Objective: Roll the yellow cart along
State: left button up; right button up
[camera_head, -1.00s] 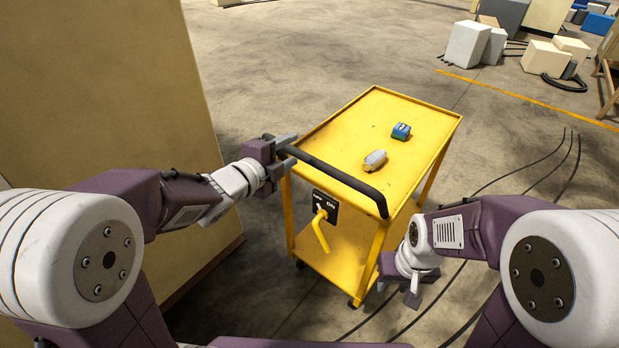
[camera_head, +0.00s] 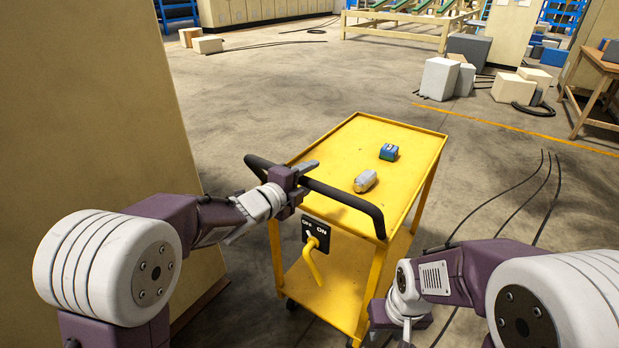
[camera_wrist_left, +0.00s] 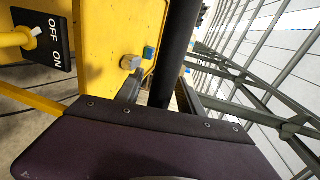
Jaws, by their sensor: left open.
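The yellow cart (camera_head: 340,139) stands upright on the floor in front of me. Its black push handle (camera_head: 344,197) runs along the near side and also shows in the left wrist view (camera_wrist_left: 177,45). My left gripper (camera_head: 306,172) is at the left half of the handle. In the left wrist view its open fingers (camera_wrist_left: 160,92) lie either side of the bar. My right gripper (camera_head: 404,330) hangs low at the cart's near right corner, clear of the handle; its finger gap cannot be made out.
A white-grey item (camera_head: 365,181) and a blue-green box (camera_head: 389,152) lie on the cart top. A yellow lever with an ON/OFF plate (camera_head: 316,234) is on the near side. A tan panel (camera_head: 90,100) stands left. Cables (camera_head: 540,205) lie right.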

pick_arm(q)
jog(key=shift+w+d, duration=0.15)
grip_shut()
jog(key=shift+f, duration=0.1)
dwell(1.3)
